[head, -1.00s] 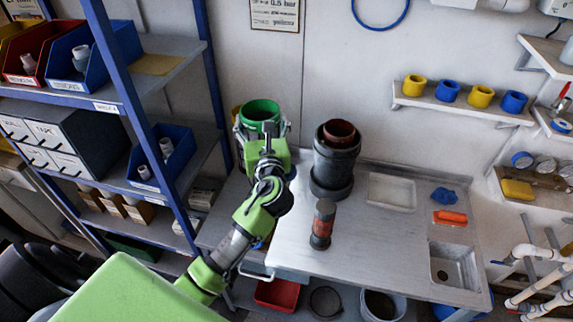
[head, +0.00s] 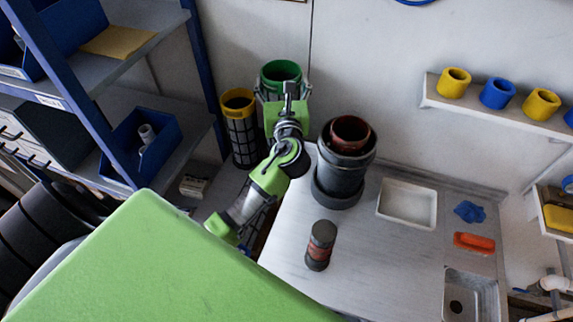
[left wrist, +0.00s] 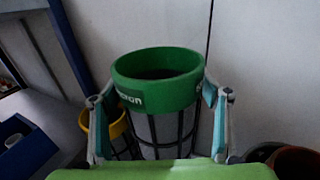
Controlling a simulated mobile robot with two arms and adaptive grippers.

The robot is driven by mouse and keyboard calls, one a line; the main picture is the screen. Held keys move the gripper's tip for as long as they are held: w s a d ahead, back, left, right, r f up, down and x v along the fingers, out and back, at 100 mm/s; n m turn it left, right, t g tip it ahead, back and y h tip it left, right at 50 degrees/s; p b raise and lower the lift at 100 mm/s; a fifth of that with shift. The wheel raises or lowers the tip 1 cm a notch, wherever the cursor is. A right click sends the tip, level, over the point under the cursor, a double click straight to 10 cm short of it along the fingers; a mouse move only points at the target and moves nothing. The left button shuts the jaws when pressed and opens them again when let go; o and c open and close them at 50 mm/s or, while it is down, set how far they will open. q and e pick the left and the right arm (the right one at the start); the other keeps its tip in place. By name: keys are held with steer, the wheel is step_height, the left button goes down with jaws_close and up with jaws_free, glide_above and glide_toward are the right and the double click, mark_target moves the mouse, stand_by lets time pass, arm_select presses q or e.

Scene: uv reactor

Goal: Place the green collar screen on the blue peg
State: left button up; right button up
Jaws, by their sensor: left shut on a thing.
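The green collar screen (head: 281,70) is at the back, just left of the bench; it also shows in the left wrist view (left wrist: 158,92), with its dark cage hanging below the collar. My left gripper (head: 282,88) is shut on the green collar, one finger on each side of it in the left wrist view (left wrist: 157,100). The collar looks about upright. My arm hides the cage's lower part in the head view. I cannot make out the blue peg in either current view. My right gripper is not in view.
A yellow collar screen (head: 238,105) stands close to the left of the green one. A grey cylindrical housing (head: 342,170) stands to the right on the metal bench (head: 385,265), with a dark red-banded cylinder (head: 320,246) in front. Blue shelving (head: 75,90) is at left.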

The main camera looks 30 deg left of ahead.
arm_select(q)
steer(key=shift+w+f+b, duration=0.1)
steer(key=shift+f+b, duration=0.2)
steer(key=shift+f, duration=0.4)
steer(key=shift+f+b, duration=0.4)
steer(key=shift+b, duration=0.1)
step_height(320, 180, down, 10)
steer(key=shift+f, duration=0.15)
steer(key=o, duration=1.7)
steer(key=b+v, duration=0.3)
steer(key=v, duration=0.9)
steer(key=shift+b, duration=0.35)
